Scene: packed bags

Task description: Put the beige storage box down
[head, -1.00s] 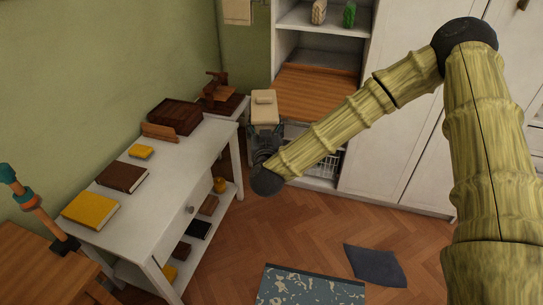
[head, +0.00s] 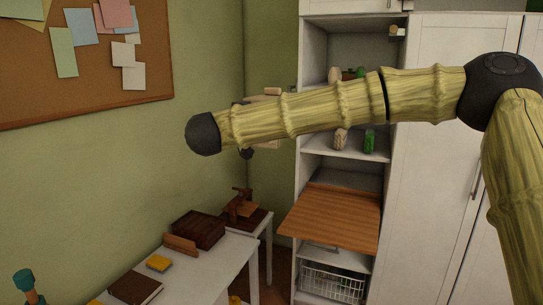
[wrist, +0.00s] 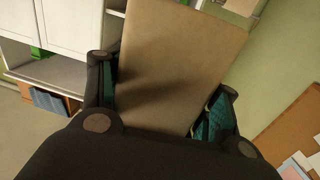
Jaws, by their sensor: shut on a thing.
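The beige storage box (wrist: 182,55) fills the middle of the wrist view, tilted, between the two dark fingers of my gripper (wrist: 165,92). The fingers are shut on its sides. The box is held in the air, in front of the green wall corner left of the tall shelf unit. Nothing is seen supporting it.
The white shelf unit (head: 312,145) has small jars and figures on its shelves. A wooden board (head: 330,222) juts out above a wire basket (head: 333,283). A white table (head: 210,268) at lower left holds books and a dark box. A corkboard (head: 90,90) hangs on the wall.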

